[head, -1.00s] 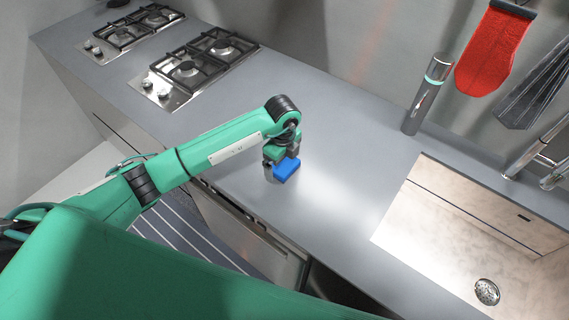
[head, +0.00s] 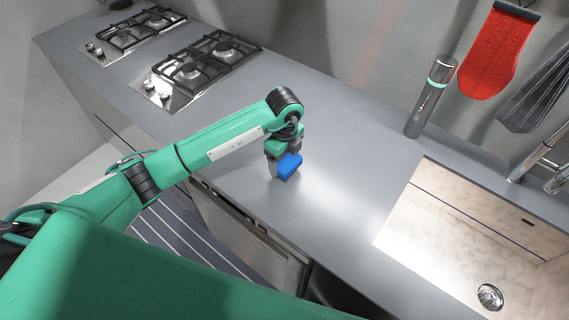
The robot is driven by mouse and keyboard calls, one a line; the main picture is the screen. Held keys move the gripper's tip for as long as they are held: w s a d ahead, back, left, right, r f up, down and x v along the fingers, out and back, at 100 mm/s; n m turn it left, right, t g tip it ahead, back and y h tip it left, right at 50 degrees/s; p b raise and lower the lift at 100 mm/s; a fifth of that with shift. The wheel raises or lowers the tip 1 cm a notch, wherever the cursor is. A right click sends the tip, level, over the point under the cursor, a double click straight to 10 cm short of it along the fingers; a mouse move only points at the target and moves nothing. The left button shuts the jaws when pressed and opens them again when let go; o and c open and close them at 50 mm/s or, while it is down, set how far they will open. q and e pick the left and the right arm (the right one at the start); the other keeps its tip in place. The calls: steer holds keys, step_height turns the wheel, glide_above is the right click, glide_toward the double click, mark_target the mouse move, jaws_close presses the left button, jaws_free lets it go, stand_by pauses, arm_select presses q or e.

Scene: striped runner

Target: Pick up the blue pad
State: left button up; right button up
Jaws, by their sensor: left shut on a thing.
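The blue pad (head: 289,166) is a small blue block over the grey counter, near its front edge. My left gripper (head: 281,163) comes down on it from above and is shut on it. The gripper hides part of the pad's left and upper side. I cannot tell for sure whether the pad's underside still touches the counter. My right gripper is not in view.
The grey counter (head: 335,150) is clear around the pad. Two gas hobs, one of them nearer (head: 200,68), lie at the back left. A sink (head: 470,225) is at the right, with a dark cylinder (head: 430,97) standing behind it. A red mitt (head: 500,52) hangs on the wall.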

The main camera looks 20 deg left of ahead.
mark_target(285, 159)
arm_select(q)
step_height(285, 159, up, 8)
steer(key=shift+w+f+b, duration=0.1)
steer(key=shift+f+b, duration=0.15)
steer(key=shift+b, duration=0.85)
step_height(285, 159, up, 10)
steer(key=shift+b, duration=0.3)
steer(key=shift+f, duration=0.1)
